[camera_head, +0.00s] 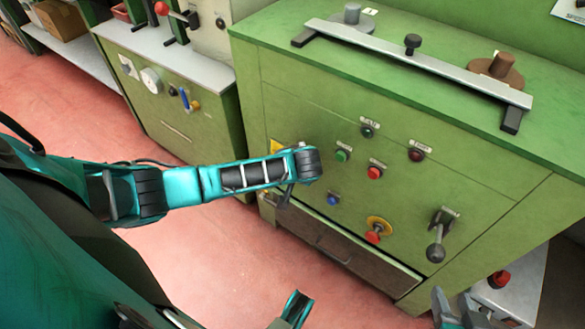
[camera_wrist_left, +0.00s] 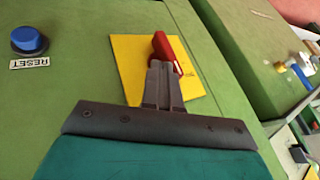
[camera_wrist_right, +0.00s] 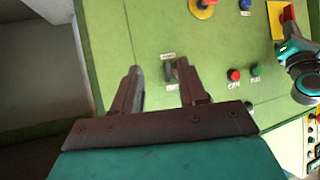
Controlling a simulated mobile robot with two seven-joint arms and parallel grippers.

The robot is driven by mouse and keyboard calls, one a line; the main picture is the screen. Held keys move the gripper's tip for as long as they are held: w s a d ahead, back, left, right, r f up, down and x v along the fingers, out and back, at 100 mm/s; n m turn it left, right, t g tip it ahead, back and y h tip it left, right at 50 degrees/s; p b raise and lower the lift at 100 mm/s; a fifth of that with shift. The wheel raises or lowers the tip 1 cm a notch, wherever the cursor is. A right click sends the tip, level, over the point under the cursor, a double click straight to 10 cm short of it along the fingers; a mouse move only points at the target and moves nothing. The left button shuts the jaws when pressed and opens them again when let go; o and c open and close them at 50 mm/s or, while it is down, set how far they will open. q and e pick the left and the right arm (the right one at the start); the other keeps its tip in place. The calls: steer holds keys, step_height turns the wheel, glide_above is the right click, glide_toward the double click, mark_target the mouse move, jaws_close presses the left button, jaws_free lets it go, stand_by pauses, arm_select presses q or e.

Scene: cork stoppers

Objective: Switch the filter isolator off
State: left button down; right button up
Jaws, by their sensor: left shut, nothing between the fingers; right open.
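A red handle (camera_wrist_left: 166,48) sits on a square yellow plate (camera_wrist_left: 130,62) on the green cabinet front; it looks like the isolator, but no label reading so is legible. The plate also shows in the right wrist view (camera_wrist_right: 276,20) and partly behind my left arm in the head view (camera_head: 276,146). My left gripper (camera_wrist_left: 161,70) is shut and empty, its tips overlapping the handle's lower end; I cannot tell whether they touch. My right gripper (camera_head: 458,308) is open and empty, low in front of the cabinet's right side.
A black-knobbed lever (camera_head: 437,240) is on the cabinet's right; it appears between my right fingers in the right wrist view (camera_wrist_right: 170,74). Nearby are a blue reset button (camera_wrist_left: 29,40), a red button on a yellow disc (camera_head: 374,237), and green (camera_head: 342,155) and red (camera_head: 375,172) buttons.

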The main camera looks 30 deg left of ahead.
arm_select(q)
steer(key=shift+a+r+h+p, duration=0.15)
steer(key=shift+h+p, duration=0.15)
steer(key=shift+p, duration=0.25)
